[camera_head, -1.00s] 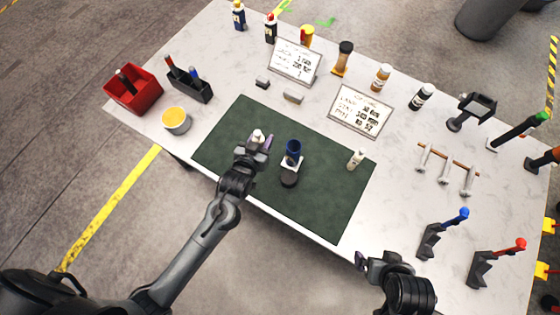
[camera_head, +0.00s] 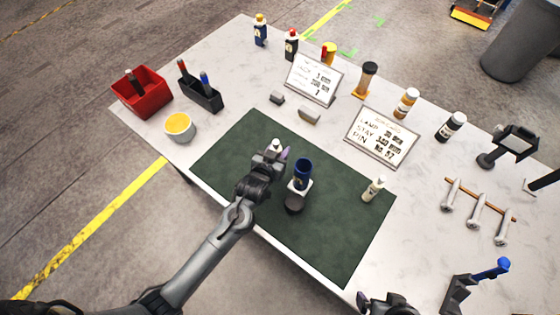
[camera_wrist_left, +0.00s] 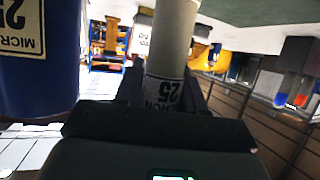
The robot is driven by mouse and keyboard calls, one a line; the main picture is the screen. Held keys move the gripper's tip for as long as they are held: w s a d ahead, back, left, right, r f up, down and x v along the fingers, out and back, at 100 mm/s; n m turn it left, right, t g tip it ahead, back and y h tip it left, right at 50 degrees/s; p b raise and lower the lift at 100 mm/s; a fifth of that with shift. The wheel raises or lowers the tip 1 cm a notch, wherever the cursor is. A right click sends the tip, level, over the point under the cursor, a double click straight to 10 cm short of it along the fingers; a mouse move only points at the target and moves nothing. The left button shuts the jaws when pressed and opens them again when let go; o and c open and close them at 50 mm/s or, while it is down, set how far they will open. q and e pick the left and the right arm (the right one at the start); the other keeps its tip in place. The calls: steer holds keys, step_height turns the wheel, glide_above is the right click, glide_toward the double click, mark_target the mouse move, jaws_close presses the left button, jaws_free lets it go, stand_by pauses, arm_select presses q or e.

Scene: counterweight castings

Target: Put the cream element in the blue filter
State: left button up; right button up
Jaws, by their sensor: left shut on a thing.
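The cream element (camera_wrist_left: 172,45) is a pale cylinder with a "25 MICRON" label, upright between the fingers of my left gripper (camera_head: 279,155), which is shut on it. Its pale top (camera_head: 276,145) shows just above the gripper in the head view. The blue filter (camera_head: 302,173) stands upright on the green mat, close to the right of the gripper, with a white block and a dark round part at its foot. In the left wrist view the blue filter (camera_wrist_left: 38,60) shows at the left, beside and apart from the element. My right gripper (camera_head: 372,300) is partly cut off at the bottom edge.
Another pale labelled cylinder (camera_head: 374,189) stands on the right of the green mat (camera_head: 245,130). Two sign cards (camera_head: 314,80) (camera_head: 382,137) and several bottles stand behind.

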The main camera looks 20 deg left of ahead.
arm_select(q)
steer(key=shift+f, duration=2.3)
steer(key=shift+f, duration=0.15)
steer(key=o, duration=1.1)
steer(key=shift+r, duration=0.2)
steer(key=s+r+g, duration=0.1)
steer(key=s, duration=0.5)
steer(key=s+r+g, duration=0.1)
steer(key=s+g, duration=0.1)
steer(key=s, duration=0.5)
steer(key=s+a+r+m+g+h, duration=0.1)
steer(key=s+g, duration=0.1)
steer(key=s, duration=0.5)
steer(key=shift+r+p, duration=0.3)
steer(key=shift+r, duration=0.05)
steer(key=s+a+g, duration=0.1)
steer(key=s, duration=0.2)
steer(key=s+r+g, duration=0.1)
steer(key=s+g, duration=0.1)
steer(key=s, duration=0.1)
steer(key=s+a+m+g, duration=0.1)
steer(key=s, duration=0.3)
steer(key=shift+a+r+g+y, duration=0.3)
steer(key=shift+r+g+y, duration=0.1)
steer(key=shift+c, duration=1.3)
